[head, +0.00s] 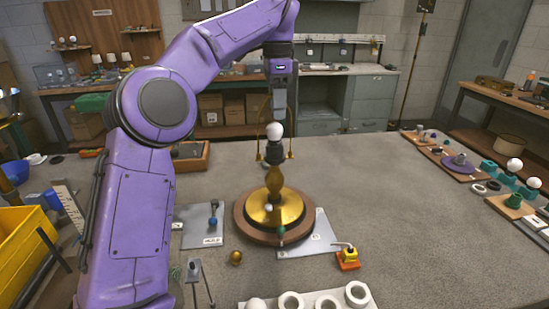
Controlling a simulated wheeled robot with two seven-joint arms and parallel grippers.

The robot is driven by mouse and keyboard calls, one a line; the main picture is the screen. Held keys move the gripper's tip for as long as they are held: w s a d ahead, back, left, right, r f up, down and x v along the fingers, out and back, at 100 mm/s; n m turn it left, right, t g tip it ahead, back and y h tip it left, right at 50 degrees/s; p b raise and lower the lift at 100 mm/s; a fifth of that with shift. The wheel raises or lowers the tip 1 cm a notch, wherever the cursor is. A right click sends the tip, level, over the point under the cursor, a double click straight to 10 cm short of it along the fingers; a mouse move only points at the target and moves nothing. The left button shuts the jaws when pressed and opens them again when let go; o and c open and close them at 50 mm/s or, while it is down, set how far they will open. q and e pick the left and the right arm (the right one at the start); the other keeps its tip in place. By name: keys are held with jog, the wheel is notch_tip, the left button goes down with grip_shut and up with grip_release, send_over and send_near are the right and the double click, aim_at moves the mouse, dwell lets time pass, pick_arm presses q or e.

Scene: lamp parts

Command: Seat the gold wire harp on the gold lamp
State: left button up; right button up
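The gold lamp (274,183) stands upright on a round wooden base (240,220) near the table's middle, with a white bulb (274,131) in its dark socket. The gold wire harp (291,135) hangs upright from my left gripper (279,108), its two thin legs on either side of the bulb. The legs' lower ends are near socket height; whether they touch the lamp I cannot tell. The fingers close at the harp's top, just above the bulb, and partly hide it. My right gripper is not in view.
A grey plate (312,238) lies partly under the base. A small yellow item (347,258) and a gold ball (236,257) lie in front. A white holder with rings (325,300) is at the front edge. Lamp parts line the right side; the table's right middle is clear.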

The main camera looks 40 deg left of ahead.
pick_arm(q)
notch_tip(320, 180, up, 11)
jog(key=p, duration=0.7)
jog(key=shift+f, duration=0.15)
